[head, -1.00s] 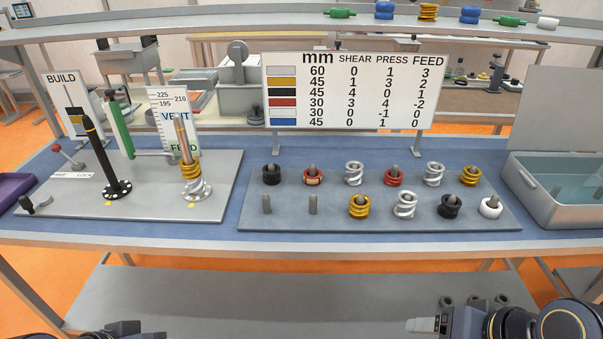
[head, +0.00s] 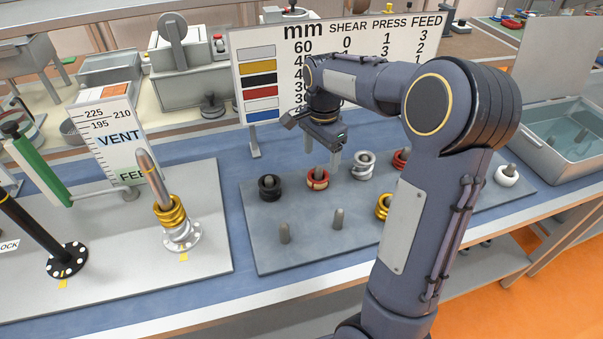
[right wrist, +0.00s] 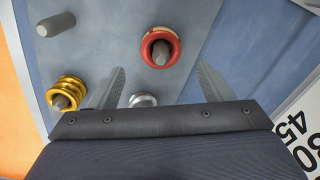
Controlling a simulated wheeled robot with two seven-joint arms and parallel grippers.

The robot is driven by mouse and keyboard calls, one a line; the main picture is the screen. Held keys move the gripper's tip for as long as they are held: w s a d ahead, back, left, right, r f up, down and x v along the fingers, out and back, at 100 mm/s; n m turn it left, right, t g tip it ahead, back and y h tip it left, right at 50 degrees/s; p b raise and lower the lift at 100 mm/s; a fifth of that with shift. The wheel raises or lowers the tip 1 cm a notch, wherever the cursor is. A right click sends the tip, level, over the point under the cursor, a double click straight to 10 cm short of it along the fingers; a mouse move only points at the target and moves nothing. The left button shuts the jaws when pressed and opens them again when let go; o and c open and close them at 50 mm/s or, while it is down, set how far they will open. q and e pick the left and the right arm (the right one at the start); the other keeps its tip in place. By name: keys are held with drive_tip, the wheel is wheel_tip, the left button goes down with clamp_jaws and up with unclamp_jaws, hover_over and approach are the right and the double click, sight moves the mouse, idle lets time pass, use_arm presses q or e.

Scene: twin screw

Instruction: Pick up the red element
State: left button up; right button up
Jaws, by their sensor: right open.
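A red element (head: 317,181) with a tan patch on its side sits around a short grey peg in the back row of the grey board. It also shows in the right wrist view (right wrist: 160,46), just beyond the fingertips. A second red element (head: 400,159) farther right is mostly hidden by my right arm. My right gripper (head: 322,161) is open and empty, pointing down just above and behind the first red element. In the right wrist view its two fingers (right wrist: 162,69) are apart with nothing between them. My left gripper is out of view.
A black element (head: 269,187) and a silver one (head: 363,165) flank the red element. Two bare pegs (head: 285,233) stand in front; a gold element (head: 383,206) is to their right. The sign (head: 245,100) stands close behind the gripper.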

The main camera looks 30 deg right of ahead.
sight(319, 167)
wheel_tip(319, 167, down, 6)
drive_tip(key=shift+a+f+p, duration=0.15)
drive_tip(key=shift+p, duration=0.2)
drive_tip(key=shift+c, duration=0.3)
drive_tip(key=c, duration=1.1)
